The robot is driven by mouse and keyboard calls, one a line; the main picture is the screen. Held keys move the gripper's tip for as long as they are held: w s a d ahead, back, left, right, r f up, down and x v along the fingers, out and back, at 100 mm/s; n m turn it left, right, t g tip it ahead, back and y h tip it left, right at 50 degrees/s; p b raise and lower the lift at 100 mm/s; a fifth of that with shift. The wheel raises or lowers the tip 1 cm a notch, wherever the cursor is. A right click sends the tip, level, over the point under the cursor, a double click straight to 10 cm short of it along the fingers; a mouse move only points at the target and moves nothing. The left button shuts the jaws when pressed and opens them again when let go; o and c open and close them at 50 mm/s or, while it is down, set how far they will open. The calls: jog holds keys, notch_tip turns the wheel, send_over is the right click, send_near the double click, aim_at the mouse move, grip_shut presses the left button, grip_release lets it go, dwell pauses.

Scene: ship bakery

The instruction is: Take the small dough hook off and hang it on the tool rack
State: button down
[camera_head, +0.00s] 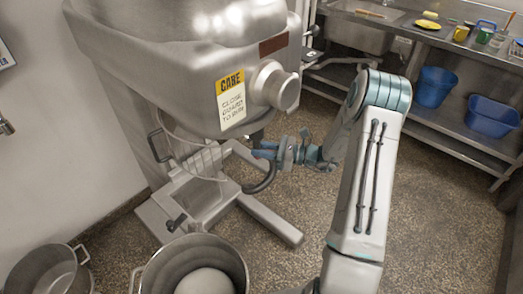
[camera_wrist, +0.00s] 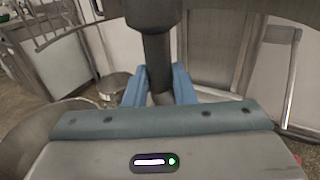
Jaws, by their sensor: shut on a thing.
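The dough hook (camera_head: 266,178) hangs below the head of the large grey mixer (camera_head: 130,45), its dark curved end showing under my gripper. My gripper (camera_head: 268,153) reaches in from the right and is shut on the hook's upper part. In the wrist view the hook's dark shank (camera_wrist: 157,60) runs down from a wider dark piece between the two blue fingers of my gripper (camera_wrist: 160,85). Whether the shank is still joined to the mixer is hidden. I cannot make out the tool rack in either view.
A metal pot (camera_head: 240,265) with something pale inside stands on the floor at the front, with another pot (camera_head: 45,272) to its left. Blue tubs (camera_head: 492,117) sit on a shelf under the steel counter (camera_head: 470,45) at right. Speckled floor is clear between.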

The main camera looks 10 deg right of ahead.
jog(key=shift+r+p, duration=0.35)
jog(key=shift+r, duration=0.4)
jog(key=v, duration=2.2)
jog(key=shift+d, duration=0.3)
dwell(1.7)
dwell(0.5)
